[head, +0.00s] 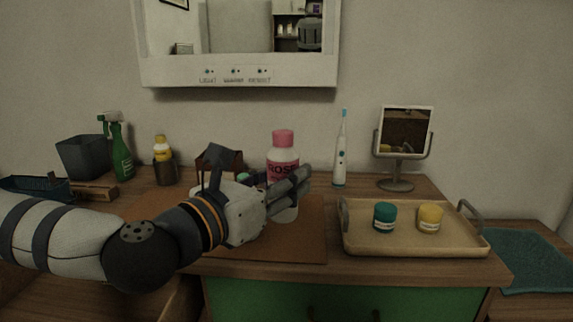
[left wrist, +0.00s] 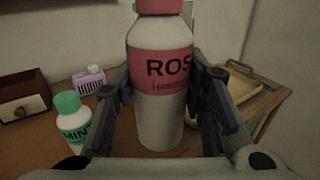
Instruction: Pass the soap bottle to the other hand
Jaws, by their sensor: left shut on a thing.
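The soap bottle (head: 283,158) is white with a pink cap and a pink label reading "ROSE". It stands upright over the brown mat on the counter in the head view. My left gripper (head: 290,190) comes in from the left and is shut on it, with fingers on both sides of the body. In the left wrist view the soap bottle (left wrist: 162,65) fills the middle, between the two dark fingers of my left gripper (left wrist: 164,105). I cannot tell whether its base touches the mat. My right gripper is in neither view.
A tray (head: 415,246) with a teal jar (head: 385,217) and a yellow jar (head: 430,218) lies to the right. An electric toothbrush (head: 340,155) and a mirror (head: 405,135) stand behind. A green spray bottle (head: 119,150) stands back left. A teal-capped bottle (left wrist: 73,122) stands beside my left gripper.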

